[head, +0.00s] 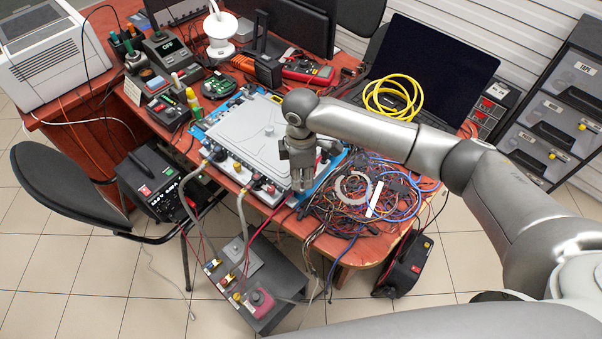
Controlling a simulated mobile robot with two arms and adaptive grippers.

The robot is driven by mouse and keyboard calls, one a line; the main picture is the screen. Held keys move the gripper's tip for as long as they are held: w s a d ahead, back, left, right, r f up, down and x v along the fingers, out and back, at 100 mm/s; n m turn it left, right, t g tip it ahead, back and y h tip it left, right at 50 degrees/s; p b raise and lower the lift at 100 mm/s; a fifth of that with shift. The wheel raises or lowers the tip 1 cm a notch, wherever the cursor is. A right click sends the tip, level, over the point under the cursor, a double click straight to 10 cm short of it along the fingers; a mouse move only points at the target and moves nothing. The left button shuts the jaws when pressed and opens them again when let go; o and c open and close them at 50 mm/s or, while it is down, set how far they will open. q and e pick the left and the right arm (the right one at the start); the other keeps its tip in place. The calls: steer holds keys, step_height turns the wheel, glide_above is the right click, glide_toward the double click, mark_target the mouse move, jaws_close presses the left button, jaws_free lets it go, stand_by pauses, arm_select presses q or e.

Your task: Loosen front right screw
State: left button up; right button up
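A flat grey-lidded unit (238,126) lies on a blue base (204,138) on the red-brown table, with hoses and fittings along its front edge. My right gripper (303,186) points down over the unit's right front corner. The gripper covers that corner, so I cannot make out the front right screw. The fingers are small and seen from above, so I cannot tell whether they are open or shut, or whether they touch anything. My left gripper is not in view.
A tangle of wires (365,200) covers the table's right front. A laptop (430,70) with a coiled yellow cable (393,97) stands behind my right arm. A red multimeter (307,69) and soldering tools are behind the unit. A grey control box (258,285) stands in front, below the table.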

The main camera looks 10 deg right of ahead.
steer(key=shift+f, duration=0.3)
jaws_close()
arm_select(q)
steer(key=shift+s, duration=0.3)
